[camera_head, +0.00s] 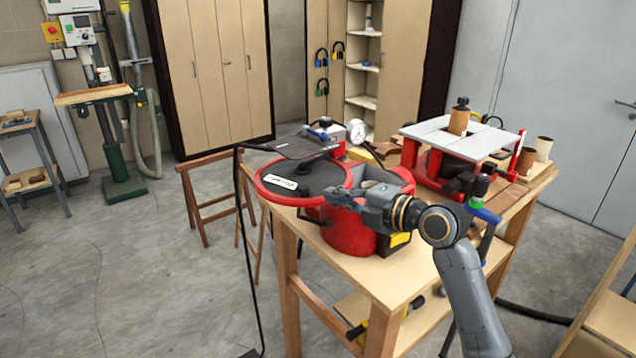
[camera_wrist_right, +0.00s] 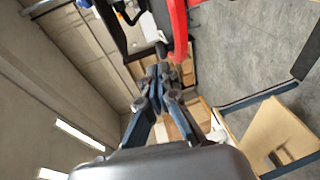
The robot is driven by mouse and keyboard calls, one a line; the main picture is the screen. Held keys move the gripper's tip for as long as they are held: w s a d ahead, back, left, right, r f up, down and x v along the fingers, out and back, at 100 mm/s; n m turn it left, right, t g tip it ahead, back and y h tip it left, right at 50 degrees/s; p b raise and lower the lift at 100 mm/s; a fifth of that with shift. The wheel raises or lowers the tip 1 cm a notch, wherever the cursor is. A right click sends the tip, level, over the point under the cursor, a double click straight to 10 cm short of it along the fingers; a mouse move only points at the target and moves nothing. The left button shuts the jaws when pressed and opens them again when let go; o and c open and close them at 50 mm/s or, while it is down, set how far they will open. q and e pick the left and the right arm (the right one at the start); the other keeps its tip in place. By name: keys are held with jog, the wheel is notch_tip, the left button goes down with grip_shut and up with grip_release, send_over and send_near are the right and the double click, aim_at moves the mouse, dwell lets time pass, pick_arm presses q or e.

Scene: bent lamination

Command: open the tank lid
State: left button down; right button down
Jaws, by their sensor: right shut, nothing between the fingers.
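The red tank (camera_head: 345,236) stands on the wooden workbench. Its round lid (camera_head: 312,176), dark with a red rim and a white label, sits offset to the left, overhanging the bench edge. Part of the tank's grey interior (camera_head: 375,176) shows to the right of the lid. My right gripper (camera_head: 333,194) is shut and empty at the lid's right front rim; I cannot tell whether it touches. In the right wrist view my closed fingers (camera_wrist_right: 160,76) are below a curved red part (camera_wrist_right: 178,32), likely the rim. My left gripper is not in view.
A dark flat panel (camera_head: 296,147) is above the lid's back. A red machine with a grey table top (camera_head: 440,134) stands on the bench (camera_head: 372,280) to the right. A wooden sawhorse (camera_head: 213,190) stands left of the bench.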

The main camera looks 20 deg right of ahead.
aim_at(308, 189)
jog(key=p+x, duration=0.1)
jog(key=x, duration=0.3)
jog(key=shift+w+a+r+p, duration=0.1)
jog(key=shift+p, duration=0.25)
jog(key=shift+w+a+f, duration=0.2)
jog(key=shift+w, duration=0.15)
